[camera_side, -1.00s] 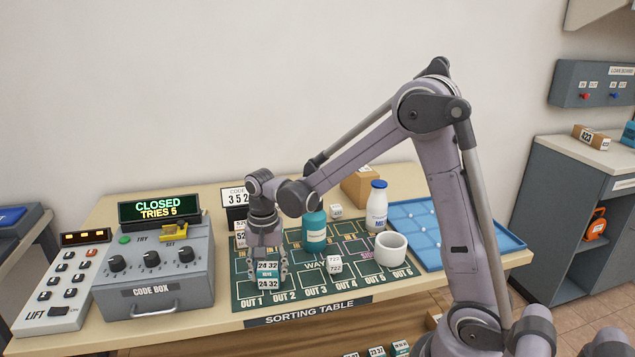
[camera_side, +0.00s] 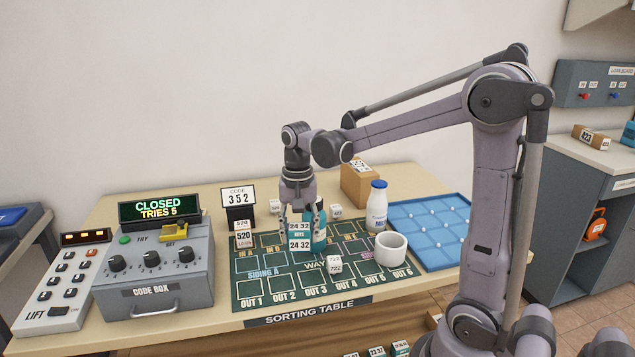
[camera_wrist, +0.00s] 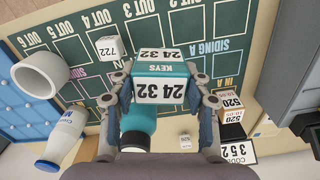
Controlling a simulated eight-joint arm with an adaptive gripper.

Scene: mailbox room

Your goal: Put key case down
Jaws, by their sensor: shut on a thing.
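The key case (camera_side: 300,236) is a small teal and white box marked "24 32" and "KEYS". My gripper (camera_side: 302,222) is shut on it and holds it upright over the middle of the green sorting mat (camera_side: 262,285). In the wrist view the key case (camera_wrist: 160,83) sits between both fingers. The teal bottle (camera_side: 320,230) stands right behind the case and is partly hidden by it. I cannot tell whether the case touches the mat.
A white cube marked 722 (camera_side: 335,264), a white cup (camera_side: 391,249) and a milk bottle (camera_side: 377,206) stand to the right. Boxes marked 520 (camera_side: 244,240) stand at the back left. The front OUT cells are clear.

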